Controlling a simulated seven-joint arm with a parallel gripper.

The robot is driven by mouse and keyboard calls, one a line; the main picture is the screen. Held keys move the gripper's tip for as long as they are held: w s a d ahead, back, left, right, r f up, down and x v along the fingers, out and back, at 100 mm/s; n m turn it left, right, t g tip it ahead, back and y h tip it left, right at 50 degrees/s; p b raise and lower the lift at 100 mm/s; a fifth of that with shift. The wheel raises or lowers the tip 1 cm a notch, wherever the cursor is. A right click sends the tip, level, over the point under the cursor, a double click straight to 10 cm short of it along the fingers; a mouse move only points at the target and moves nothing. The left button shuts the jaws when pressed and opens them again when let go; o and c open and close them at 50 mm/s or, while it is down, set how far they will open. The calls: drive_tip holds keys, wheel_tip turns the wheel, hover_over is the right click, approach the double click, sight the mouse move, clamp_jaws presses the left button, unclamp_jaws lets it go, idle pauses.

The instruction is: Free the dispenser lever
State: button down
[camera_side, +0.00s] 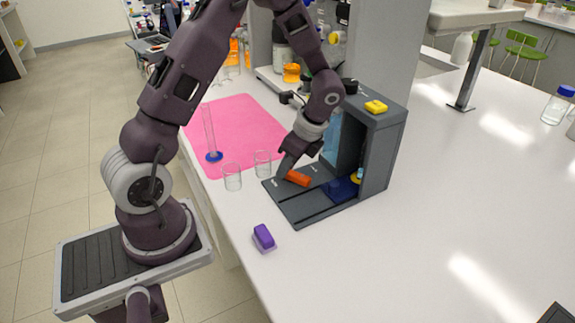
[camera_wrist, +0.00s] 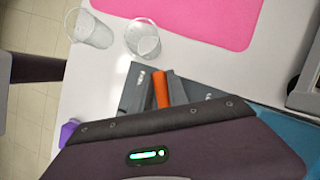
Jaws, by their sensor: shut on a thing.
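The dispenser (camera_side: 377,137) is a dark grey upright housing with a flat base plate (camera_side: 305,208) reaching out to the left on the white bench. An orange bar, which looks like the lever (camera_side: 298,178), lies low over the base plate. My gripper (camera_side: 288,174) points down at it from above. In the wrist view the orange lever (camera_wrist: 161,90) shows between the two grey fingers of my gripper (camera_wrist: 163,82), which are shut on it. The lever's far end and any catch holding it are hidden.
Two clear beakers (camera_side: 232,178) (camera_side: 263,163) stand left of the base plate. A measuring cylinder with a blue foot (camera_side: 213,156) stands on the pink mat (camera_side: 245,125). A purple block (camera_side: 263,237) lies in front. A yellow piece (camera_side: 375,106) sits on the housing.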

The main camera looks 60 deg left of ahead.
sight(296, 174)
idle(0.3)
drive_tip(key=c, duration=1.3)
unclamp_jaws()
drive_tip(key=v, duration=0.7)
drive_tip(key=shift+r, duration=0.1)
drive_tip(key=s+d+r+n+t+h, duration=0.1)
drive_tip(key=s+d+r+n+t, duration=0.15)
drive_tip(key=r, duration=0.25)
drive_tip(key=s+d+r+n+t, duration=0.1)
drive_tip(key=s+d+r+n, duration=0.2)
drive_tip(key=s+r, duration=0.15)
drive_tip(key=s+d+r+n+t+h, duration=0.1)
drive_tip(key=s+d+n, duration=0.1)
drive_tip(key=s, duration=0.1)
drive_tip(key=s+d+r+n+t+h, duration=0.1)
drive_tip(key=s+d+r+n+t, duration=0.1)
drive_tip(key=s, duration=0.2)
drive_tip(key=s+d+r+n+t+h, duration=0.1)
drive_tip(key=s+d+r+n, duration=0.1)
drive_tip(key=s+d, duration=0.1)
drive_tip(key=shift+s+t, duration=0.25)
drive_tip(key=shift+s, duration=0.2)
